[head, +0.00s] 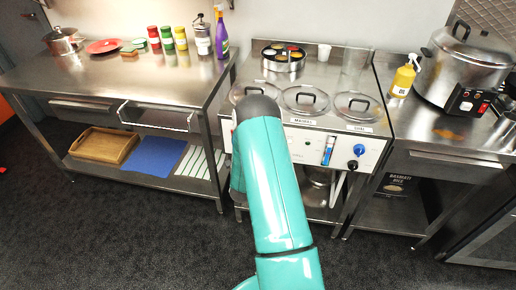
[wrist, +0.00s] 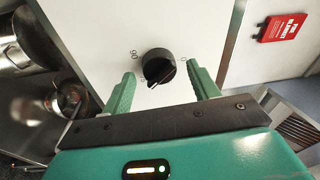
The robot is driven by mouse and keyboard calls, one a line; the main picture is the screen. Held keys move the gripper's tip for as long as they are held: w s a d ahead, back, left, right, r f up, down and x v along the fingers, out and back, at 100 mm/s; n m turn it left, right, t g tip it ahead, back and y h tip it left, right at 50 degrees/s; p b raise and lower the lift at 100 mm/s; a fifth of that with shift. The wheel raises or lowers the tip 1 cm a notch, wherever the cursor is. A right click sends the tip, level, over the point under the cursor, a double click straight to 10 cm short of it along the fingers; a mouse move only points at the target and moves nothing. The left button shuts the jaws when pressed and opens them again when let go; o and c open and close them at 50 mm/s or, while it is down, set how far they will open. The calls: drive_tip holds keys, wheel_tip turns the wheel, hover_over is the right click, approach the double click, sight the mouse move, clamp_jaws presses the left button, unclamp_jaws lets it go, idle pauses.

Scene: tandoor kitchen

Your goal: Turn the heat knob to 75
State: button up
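My gripper (wrist: 160,70) is open, with one teal finger on each side of the knob and visible gaps between. I cannot tell how deep the fingertips reach. In the head view my teal arm covers the left part of the steel counter's front panel (head: 310,148), and my gripper's fingertips are hidden. A black knob (head: 352,164) and a blue knob (head: 359,149) show at that panel's right end.
Round lids (head: 306,99) and a spice tin (head: 284,57) sit on the counter above the panel. A steel table (head: 110,80) with an open drawer stands left; a large cooker (head: 465,70) stands right. The dark floor (head: 120,235) is clear in front.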

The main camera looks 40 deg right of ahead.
drive_tip(key=shift+a, duration=0.1)
drive_tip(key=v, duration=1.3)
drive_tip(key=shift+s+a, duration=0.2)
drive_tip(key=shift+a, duration=0.1)
